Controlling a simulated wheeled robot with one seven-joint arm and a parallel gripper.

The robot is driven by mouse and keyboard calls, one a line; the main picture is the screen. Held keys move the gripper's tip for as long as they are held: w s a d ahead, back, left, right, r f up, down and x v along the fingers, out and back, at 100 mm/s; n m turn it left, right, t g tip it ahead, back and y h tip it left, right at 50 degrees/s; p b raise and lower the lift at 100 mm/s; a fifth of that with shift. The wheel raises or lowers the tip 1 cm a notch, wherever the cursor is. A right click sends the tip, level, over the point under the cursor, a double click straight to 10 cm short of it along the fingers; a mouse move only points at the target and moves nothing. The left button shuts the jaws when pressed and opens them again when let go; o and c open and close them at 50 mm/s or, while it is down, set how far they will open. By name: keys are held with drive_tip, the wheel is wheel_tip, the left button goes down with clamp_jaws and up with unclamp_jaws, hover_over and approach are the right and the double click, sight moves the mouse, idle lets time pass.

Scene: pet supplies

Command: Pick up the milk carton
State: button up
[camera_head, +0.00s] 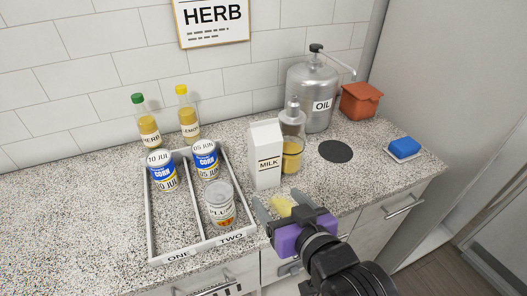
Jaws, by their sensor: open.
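A white milk carton (265,155) with a black MILK label stands upright on the speckled counter, in the middle of the head view. My gripper (278,205) is in front of the carton and a little to its right in the picture, near the counter's front edge. Its two fingers are apart and nothing shows held between them. A yellow item (281,207) shows behind the gripper, partly hidden by it; I cannot tell what it is. I cannot tell the exact gap between the fingers and the carton.
A clear pump bottle (292,143) stands close at the carton's right. Left is a divided tray (151,221) with two corn cans (161,170) and a plum can (219,205). Behind are herb (148,126) and lemon (188,117) bottles, an oil tank (312,90) and an orange box (360,101).

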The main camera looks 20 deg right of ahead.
drive_tip(key=p, duration=0.1)
approach(269, 141)
drive_tip(key=x, duration=0.4)
drive_tip(key=shift+a, duration=0.1)
drive_tip(key=shift+w+h, duration=0.2)
drive_tip(key=shift+h, duration=0.2)
drive_tip(key=shift+f+p+x, duration=0.2)
drive_tip(key=shift+p+x, duration=0.15)
drive_tip(key=shift+x, duration=3.35)
drive_tip(key=shift+g, duration=0.3)
clamp_jaws()
drive_tip(key=shift+r, duration=0.15)
